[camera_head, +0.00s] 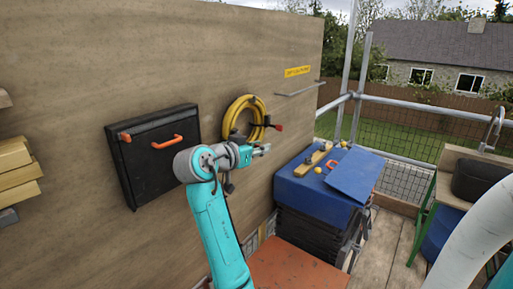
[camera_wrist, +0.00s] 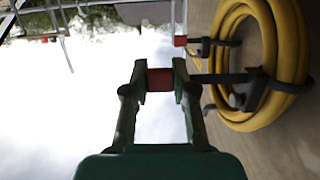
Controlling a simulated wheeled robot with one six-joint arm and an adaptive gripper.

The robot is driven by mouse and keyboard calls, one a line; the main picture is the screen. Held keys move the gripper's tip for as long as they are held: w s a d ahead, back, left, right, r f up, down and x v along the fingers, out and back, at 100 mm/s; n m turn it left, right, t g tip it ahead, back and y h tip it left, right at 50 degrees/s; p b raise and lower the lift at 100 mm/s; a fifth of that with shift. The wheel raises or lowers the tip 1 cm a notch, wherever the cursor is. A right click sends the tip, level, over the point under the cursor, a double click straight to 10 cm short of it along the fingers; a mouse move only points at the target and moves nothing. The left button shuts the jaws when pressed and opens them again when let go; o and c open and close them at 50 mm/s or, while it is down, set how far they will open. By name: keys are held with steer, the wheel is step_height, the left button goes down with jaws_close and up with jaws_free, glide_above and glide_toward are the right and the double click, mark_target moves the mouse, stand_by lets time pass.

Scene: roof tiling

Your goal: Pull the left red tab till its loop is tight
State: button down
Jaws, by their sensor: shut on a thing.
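My gripper (camera_head: 263,150) is in front of the wall, just below and right of the coiled yellow hose (camera_head: 243,97). In the wrist view my gripper (camera_wrist: 160,80) is shut on a red tab (camera_wrist: 160,86). A black strap (camera_wrist: 220,78) runs from this tab to a dark buckle (camera_wrist: 252,90) at the hose coil (camera_wrist: 292,50). The strap looks fairly straight; how closely its loop hugs the hose cannot be told. A second red tab (camera_wrist: 180,41) sticks out freely on another strap; it also shows in the head view (camera_head: 278,127). The held tab is hidden in the head view.
A black panel (camera_head: 140,175) with orange handles is on the wall at left. A metal rail (camera_head: 298,89) and yellow label (camera_head: 297,71) are to the right. A blue-topped stand (camera_head: 300,188) with loose items is below right. Open air lies before the wall.

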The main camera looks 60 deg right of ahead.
steer(key=shift+c, duration=1.9)
jaws_free()
